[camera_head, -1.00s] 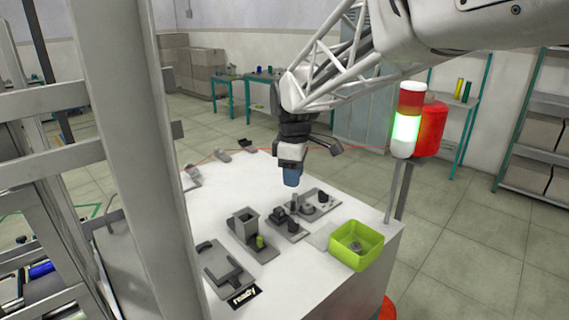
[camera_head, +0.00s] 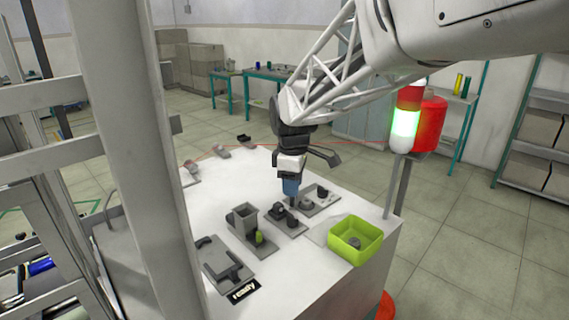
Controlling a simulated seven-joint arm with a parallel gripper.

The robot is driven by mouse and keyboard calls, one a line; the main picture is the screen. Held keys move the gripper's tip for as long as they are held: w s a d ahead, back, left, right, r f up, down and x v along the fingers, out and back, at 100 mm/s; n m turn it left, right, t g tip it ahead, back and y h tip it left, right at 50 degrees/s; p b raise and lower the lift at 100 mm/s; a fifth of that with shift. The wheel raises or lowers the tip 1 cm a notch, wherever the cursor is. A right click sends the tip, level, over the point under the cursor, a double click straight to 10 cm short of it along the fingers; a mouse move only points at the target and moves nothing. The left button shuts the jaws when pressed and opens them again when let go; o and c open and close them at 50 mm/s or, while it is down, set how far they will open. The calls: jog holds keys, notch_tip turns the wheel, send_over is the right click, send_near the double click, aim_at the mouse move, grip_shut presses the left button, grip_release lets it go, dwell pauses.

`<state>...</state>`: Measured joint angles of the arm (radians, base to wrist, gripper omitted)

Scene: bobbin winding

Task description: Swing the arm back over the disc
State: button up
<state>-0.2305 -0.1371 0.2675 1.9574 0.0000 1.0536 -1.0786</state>
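My gripper (camera_head: 291,200), a white block with a blue lower end, points down over the fixtures on the white table. Its tip is at or just above a grey fixture plate (camera_head: 292,224) with small dark parts; I cannot tell whether it touches anything. Its fingers are too small to make out. A small grey round piece (camera_head: 306,204), which may be the disc, lies on the plate just right of the tip. A small dark upright part (camera_head: 322,192) stands further right on that plate. The arm that swings over the disc cannot be told apart clearly.
A yellow-green bin (camera_head: 355,240) with a grey piece inside stands at the table's right edge. A grey square box (camera_head: 242,218), a green piece (camera_head: 259,237) and a flat grey fixture (camera_head: 222,262) are to the left. A lit signal tower (camera_head: 405,125) rises behind.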

jog(key=shift+f, duration=1.75)
jog(key=c, duration=0.5)
jog(key=shift+d, duration=0.9)
